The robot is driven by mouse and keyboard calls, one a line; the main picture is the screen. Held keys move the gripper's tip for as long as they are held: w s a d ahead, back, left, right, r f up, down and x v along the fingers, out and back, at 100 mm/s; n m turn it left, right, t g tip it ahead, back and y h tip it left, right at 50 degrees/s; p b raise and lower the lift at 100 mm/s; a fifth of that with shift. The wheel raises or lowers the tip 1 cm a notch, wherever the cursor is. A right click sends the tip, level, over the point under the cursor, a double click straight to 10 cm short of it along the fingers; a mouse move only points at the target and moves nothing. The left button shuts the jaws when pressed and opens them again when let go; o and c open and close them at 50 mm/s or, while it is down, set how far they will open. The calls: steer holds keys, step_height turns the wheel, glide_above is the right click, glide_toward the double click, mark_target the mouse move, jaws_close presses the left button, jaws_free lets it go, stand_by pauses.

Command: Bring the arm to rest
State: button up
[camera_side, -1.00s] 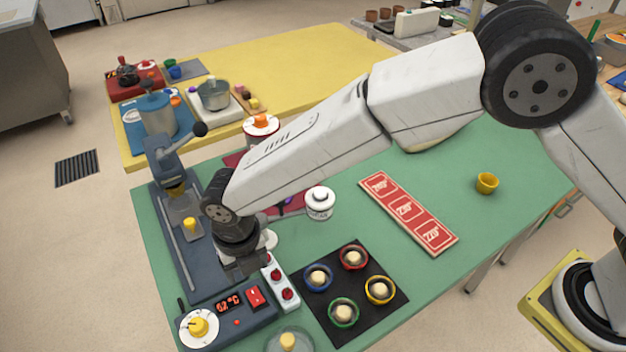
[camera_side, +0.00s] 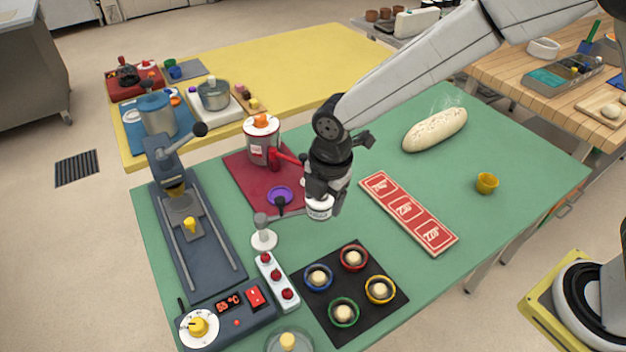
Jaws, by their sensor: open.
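My gripper (camera_side: 322,205) is in the middle of the camera_side view, above the green table (camera_side: 465,225). It points down and its jaws are open, with no object seen held in them. It overlaps a white round-topped piece (camera_side: 318,212) on a grey arm behind it. I cannot tell from this view how high above that piece it is. My arm reaches in from the upper right.
A black mat (camera_side: 322,291) with several coloured rings lies in front. A press-like machine (camera_side: 190,225) is at left, a canister (camera_side: 262,145) behind.

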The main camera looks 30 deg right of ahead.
steer(key=s+d+m, duration=0.4)
steer(key=d+m, duration=0.3)
steer(key=s+d+r+m+t, duration=0.1)
steer(key=s+d+m, duration=0.2)
steer(key=d+m, duration=0.4)
steer(key=s+d+r+m, duration=0.1)
steer(key=s+d+m, duration=0.3)
steer(key=d+m, duration=0.3)
steer(key=shift+s+r+m, duration=0.15)
steer(key=shift+s+m, duration=0.2)
steer(key=shift+m, duration=0.25)
steer(key=shift+o, duration=0.2)
steer(key=shift+d, duration=0.1)
